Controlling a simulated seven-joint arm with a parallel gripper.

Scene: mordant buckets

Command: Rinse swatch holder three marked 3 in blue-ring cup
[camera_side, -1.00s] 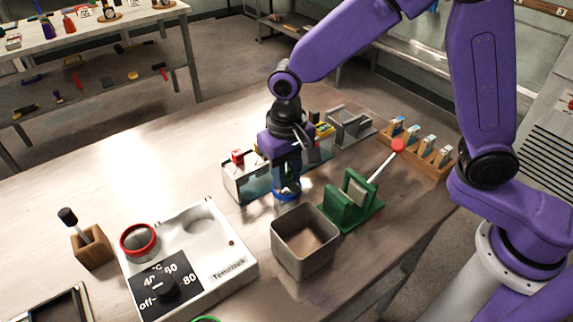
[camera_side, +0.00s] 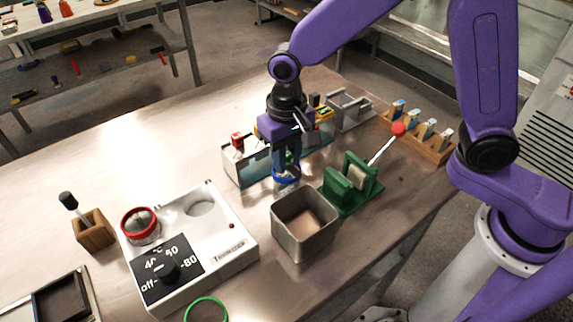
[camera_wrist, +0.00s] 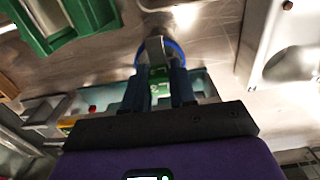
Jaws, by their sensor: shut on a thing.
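My gripper (camera_side: 285,155) points down over the blue-ring cup (camera_side: 286,176), left of the green wringer-like stand. In the wrist view my gripper (camera_wrist: 168,88) is shut on a green-topped swatch holder (camera_wrist: 155,88). Its pale mark looks like a 2, but it is too small to read surely. The blue-ring cup (camera_wrist: 175,52) lies just beyond the fingertips, and a pale part of the holder seems to be within its ring. How deep it sits is hidden.
Behind the cup is a rack with a red holder (camera_side: 238,139) and a yellow one (camera_side: 325,113). A metal bin (camera_side: 304,245), green stand (camera_side: 350,187) with red-knobbed lever and white heater (camera_side: 228,252) stand close. A red-ring cup (camera_side: 140,226) sits on the heater.

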